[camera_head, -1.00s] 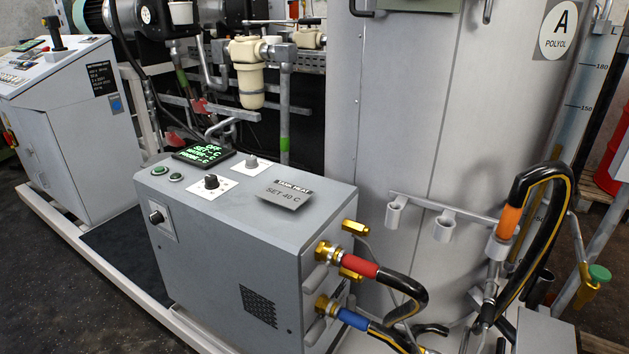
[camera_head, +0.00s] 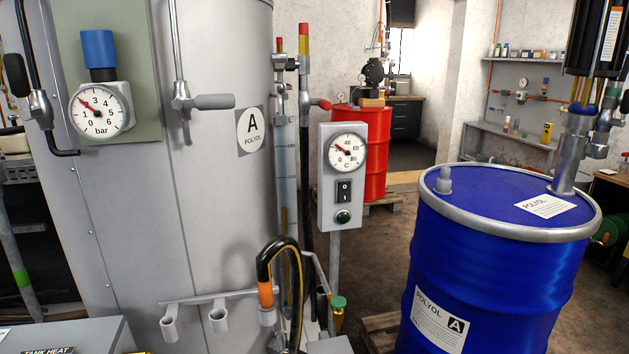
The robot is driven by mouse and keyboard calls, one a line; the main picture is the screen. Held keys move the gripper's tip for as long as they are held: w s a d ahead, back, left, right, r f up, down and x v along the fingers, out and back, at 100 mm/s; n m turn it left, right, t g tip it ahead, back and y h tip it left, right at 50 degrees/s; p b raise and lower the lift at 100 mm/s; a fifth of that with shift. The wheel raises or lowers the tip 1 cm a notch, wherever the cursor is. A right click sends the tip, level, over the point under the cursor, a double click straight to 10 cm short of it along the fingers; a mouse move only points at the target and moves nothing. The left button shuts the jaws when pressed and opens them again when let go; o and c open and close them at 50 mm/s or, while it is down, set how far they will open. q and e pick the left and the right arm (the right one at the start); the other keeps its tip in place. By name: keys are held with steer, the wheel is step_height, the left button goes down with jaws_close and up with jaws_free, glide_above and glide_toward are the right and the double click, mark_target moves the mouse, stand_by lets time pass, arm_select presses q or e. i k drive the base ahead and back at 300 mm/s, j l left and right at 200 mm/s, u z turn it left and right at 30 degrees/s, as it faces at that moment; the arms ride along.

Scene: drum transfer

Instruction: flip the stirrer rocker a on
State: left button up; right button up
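A black rocker switch (camera_head: 344,191) marked 0 and 1 sits on a grey post-mounted box (camera_head: 327,222), right of the large tank labelled A POLYOL (camera_head: 215,75). I cannot tell which way the rocker is tipped. No label naming it as the stirrer shows at this size. Neither of my grippers is in view.
A blue polyol drum (camera_head: 480,270) stands at the right on a pallet. A red drum (camera_head: 372,135) stands behind the box. A pressure gauge (camera_head: 100,108) is on the tank's left. Floor shows between the box and blue drum.

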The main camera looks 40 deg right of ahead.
mark_target(344, 195)
steer(key=i+l+z, duration=0.1)
steer(key=z, duration=1.45)
